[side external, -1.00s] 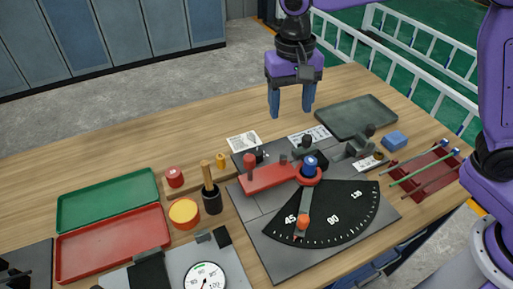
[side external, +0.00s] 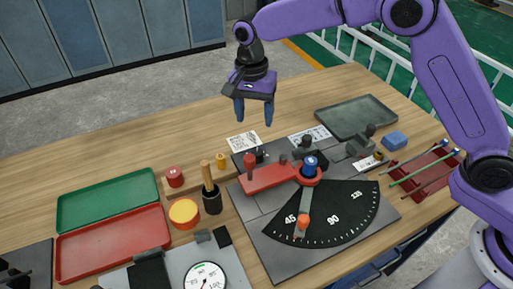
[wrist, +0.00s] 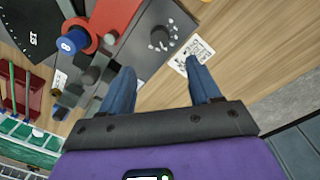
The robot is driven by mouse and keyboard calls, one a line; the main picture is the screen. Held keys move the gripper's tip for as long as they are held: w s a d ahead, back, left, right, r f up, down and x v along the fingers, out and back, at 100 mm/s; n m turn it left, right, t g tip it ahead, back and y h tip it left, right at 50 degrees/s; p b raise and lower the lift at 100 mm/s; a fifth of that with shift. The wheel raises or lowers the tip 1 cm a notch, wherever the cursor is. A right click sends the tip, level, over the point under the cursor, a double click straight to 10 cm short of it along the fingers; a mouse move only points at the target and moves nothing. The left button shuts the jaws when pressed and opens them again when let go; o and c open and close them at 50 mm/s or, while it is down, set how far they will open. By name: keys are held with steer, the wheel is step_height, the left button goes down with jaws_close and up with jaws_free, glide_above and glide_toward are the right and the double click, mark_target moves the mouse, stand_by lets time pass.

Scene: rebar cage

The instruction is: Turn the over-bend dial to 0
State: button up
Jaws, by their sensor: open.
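The over-bend dial shows in the wrist view as a dark round knob (wrist: 160,38) with an arc of pale marks, near a corner of the grey bender plate. Its setting is too small to read. In the side view the dial (side external: 261,155) is a small dark shape at the plate's back left corner, partly behind a red-topped handle. My gripper (side external: 253,113) is open and empty, pointing down above the table behind the dial. In the wrist view its blue fingers (wrist: 160,75) are spread, with the dial ahead of them and apart.
A printed card (wrist: 192,55) lies beside the dial. The red bending arm (side external: 268,178), blue-topped post (side external: 310,166) and black angle scale (side external: 342,216) lie in front. A wooden-handled tool stands in a black cup (side external: 212,201) to the left.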

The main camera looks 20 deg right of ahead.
mark_target(257, 151)
steer(key=f, duration=1.2)
steer(key=shift+s+d, duration=0.2)
steer(key=shift+r, duration=0.1)
steer(key=c, duration=1)
